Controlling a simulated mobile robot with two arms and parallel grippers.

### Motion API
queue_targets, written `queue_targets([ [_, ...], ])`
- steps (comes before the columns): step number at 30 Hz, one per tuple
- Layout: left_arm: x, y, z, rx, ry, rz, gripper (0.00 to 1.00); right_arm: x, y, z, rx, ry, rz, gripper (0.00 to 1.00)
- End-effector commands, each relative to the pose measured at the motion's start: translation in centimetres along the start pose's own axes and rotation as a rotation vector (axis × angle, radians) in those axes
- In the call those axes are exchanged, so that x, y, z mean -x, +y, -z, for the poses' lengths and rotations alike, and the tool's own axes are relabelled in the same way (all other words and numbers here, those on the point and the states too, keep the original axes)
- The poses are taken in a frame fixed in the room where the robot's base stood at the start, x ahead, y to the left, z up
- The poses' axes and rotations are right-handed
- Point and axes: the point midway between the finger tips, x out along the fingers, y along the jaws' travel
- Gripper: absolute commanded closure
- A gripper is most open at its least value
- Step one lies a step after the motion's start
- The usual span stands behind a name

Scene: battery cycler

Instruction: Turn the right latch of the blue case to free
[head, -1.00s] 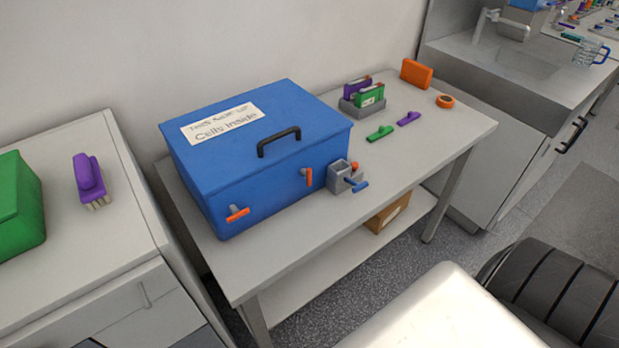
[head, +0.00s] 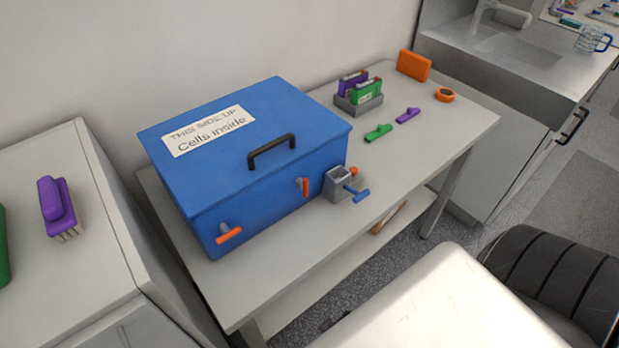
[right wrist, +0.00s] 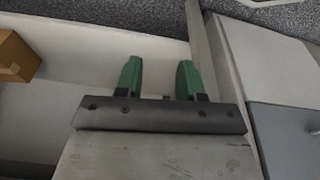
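The blue case (head: 265,180) stands closed on the grey table, with a black handle (head: 272,150) and a label on its lid. Two orange latches are on its front face. The right latch (head: 306,187) stands upright. The left latch (head: 229,235) lies nearly level, slightly tilted. In the right wrist view my right gripper (right wrist: 160,78) is open and empty, its two green fingers apart, above a pale surface and away from the case. My left gripper is not in view.
A grey holder with a blue lever (head: 342,186) stands close by the case's right front corner. Green and purple clips (head: 378,131) and a grey rack (head: 358,104) are farther right. The table front (head: 270,285) is clear. A purple brush (head: 58,208) lies on the left cabinet.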

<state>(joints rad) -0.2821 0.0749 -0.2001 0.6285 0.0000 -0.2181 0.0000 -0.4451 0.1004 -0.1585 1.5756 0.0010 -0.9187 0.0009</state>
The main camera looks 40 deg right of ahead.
Motion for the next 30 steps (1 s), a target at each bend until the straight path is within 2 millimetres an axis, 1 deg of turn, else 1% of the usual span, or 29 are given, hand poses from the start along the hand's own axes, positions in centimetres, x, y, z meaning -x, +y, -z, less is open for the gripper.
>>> queue_targets([
  [1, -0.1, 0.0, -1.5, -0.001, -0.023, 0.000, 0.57, 2.2, 0.1, 1.5, -0.006, 0.022, 0.000, 0.62],
  [2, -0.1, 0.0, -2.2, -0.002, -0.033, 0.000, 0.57, 3.6, 0.2, 2.3, -0.012, 0.030, 0.001, 0.62],
  [3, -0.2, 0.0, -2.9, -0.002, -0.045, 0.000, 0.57, 5.4, 0.2, 3.1, -0.023, 0.041, 0.005, 0.62],
  [5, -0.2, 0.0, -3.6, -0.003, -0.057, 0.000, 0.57, 8.1, 0.3, 4.2, -0.046, 0.061, 0.015, 0.62],
  [6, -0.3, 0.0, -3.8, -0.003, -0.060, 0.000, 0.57, 9.8, 0.4, 4.8, -0.070, 0.075, 0.026, 0.62],
  [8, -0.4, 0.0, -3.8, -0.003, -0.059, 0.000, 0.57, 12.3, 0.4, 5.6, -0.117, 0.103, 0.055, 0.62],
  [9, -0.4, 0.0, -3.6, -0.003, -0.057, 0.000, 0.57, 14.0, 0.3, 6.1, -0.160, 0.126, 0.084, 0.62],
  [10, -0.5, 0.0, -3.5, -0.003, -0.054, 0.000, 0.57, 15.3, 0.2, 6.5, -0.202, 0.145, 0.114, 0.62],
  [12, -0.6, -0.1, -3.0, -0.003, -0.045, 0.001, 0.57, 18.2, -0.2, 7.5, -0.345, 0.200, 0.222, 0.62],
  [15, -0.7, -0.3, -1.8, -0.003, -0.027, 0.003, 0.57, 20.6, -0.7, 8.8, -0.555, 0.253, 0.391, 0.62],
  [17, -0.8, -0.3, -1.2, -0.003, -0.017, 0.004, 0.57, 21.9, -0.8, 9.6, -0.692, 0.273, 0.502, 0.62],
  [20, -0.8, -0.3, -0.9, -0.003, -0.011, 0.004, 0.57, 23.9, -0.6, 11.1, -0.952, 0.288, 0.709, 0.62],
  [22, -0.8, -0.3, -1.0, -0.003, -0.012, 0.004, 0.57, 25.3, 0.1, 12.2, -1.164, 0.278, 0.877, 0.62],
  [23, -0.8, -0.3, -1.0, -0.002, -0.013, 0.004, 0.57, 25.9, 0.7, 12.7, -1.262, 0.267, 0.955, 0.62],
  [24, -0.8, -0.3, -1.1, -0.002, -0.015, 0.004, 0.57, 26.8, 1.5, 13.4, -1.398, 0.247, 1.063, 0.62],
  [26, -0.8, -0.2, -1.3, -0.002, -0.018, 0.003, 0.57, 28.0, 3.2, 14.3, -1.605, 0.206, 1.227, 0.62],
  [27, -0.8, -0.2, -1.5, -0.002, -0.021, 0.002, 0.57, 28.7, 4.5, 14.8, -1.737, 0.171, 1.334, 0.62],
  [29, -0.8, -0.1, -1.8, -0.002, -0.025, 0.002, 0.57, 29.6, 6.6, 15.3, -1.920, 0.114, 1.488, 0.62],
  [30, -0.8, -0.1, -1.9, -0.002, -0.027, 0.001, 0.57, 30.1, 7.9, 15.6, -2.026, 0.075, 1.581, 0.62],
])
